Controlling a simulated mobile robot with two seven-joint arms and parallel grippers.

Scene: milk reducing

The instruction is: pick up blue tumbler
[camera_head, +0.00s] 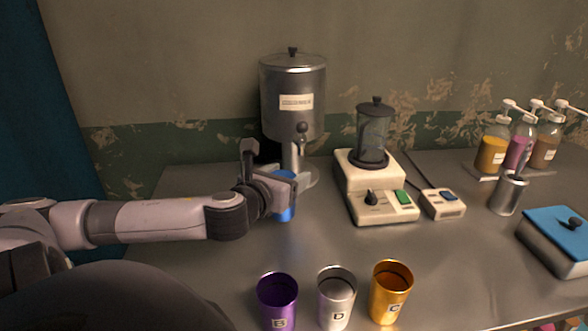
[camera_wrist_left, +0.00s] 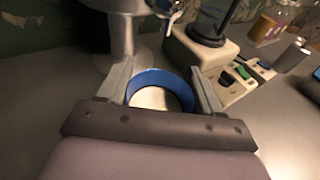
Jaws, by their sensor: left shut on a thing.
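In the left wrist view the tumbler's blue rim (camera_wrist_left: 161,76) shows between the two fingers of my left gripper (camera_wrist_left: 160,88). A pale surface shows inside the tumbler; I cannot tell if it is liquid or the bottom. I cannot tell whether the tumbler touches the table. My right gripper is not in view.
The metal dispenser (camera_head: 292,100) stands behind the tumbler. A blender-like machine (camera_head: 372,175) is to the right. Purple (camera_head: 278,300), silver (camera_head: 337,296) and orange (camera_head: 391,291) tumblers stand at the front. Pump bottles (camera_head: 520,143), a metal cup (camera_head: 508,194) and a blue-lidded box (camera_head: 560,240) are farther right.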

